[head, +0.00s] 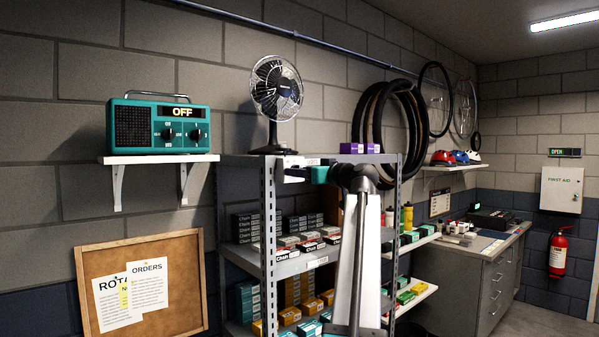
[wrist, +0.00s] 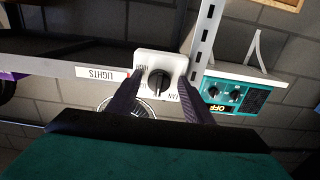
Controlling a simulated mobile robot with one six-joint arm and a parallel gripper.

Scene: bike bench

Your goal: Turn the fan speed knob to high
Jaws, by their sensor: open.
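The fan speed knob (wrist: 158,81) is a black knob on a white plate (wrist: 147,57) fixed at the shelf's edge. The plate bears small printed words, one of them FAN, and shows upside down in the wrist view. The knob's ridge looks roughly up-and-down there; its exact setting is unclear. My gripper (wrist: 161,84) is open, with one dark finger on each side of the knob. I cannot tell whether they touch it. In the head view my gripper (head: 305,175) is at the shelf's front edge, hiding the knob. The desk fan (head: 276,92) stands on the top shelf.
A teal radio (head: 157,127) reading OFF sits on a wall shelf at left. The metal rack (head: 268,235) holds boxes, and its upright (wrist: 207,35) is close beside the plate. Purple boxes (head: 350,148) and tyres (head: 392,125) are nearby.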

